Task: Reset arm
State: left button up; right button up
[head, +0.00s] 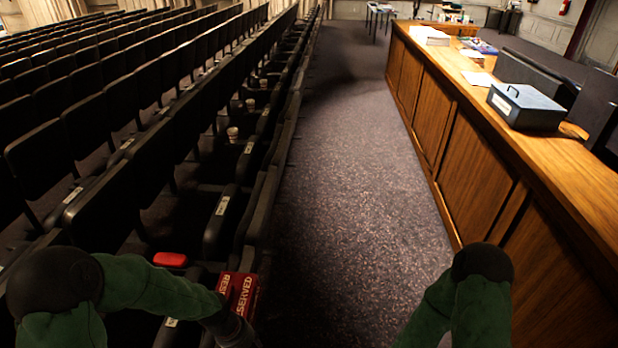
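My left arm (150,284), in a green sleeve with a black joint, comes in from the lower left. It reaches right and down to a dark wrist part (228,326) at the bottom edge. The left gripper's fingers do not show. My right arm (465,305) is bent at a black joint at the lower right, and its lower part leaves the frame at the bottom. The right gripper is out of view. A red sign reading RESERVED (241,290) stands just above the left wrist; whether they touch is unclear.
Rows of dark folding seats (120,105) fill the left. A red object (171,260) lies near the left arm. A wooden desk (480,190) runs along the right, with a blue-grey metal box (527,108) and papers (430,35) on it. The carpeted aisle (350,180) between is clear.

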pick_arm(q)
jog(key=s+d+f+n, duration=0.1)
jog(key=s+d+f, duration=0.1)
jog(key=s+f, duration=0.2)
jog(key=s+d+f+n+h, duration=0.1)
jog(key=s+d+f, duration=0.2)
jog(key=f, duration=0.6)
jog(key=shift+s+d+f+n+t, duration=0.15)
jog(key=shift+s+d+n+t, duration=0.2)
jog(key=shift+s, duration=0.8)
jog(key=shift+w+d, duration=0.1)
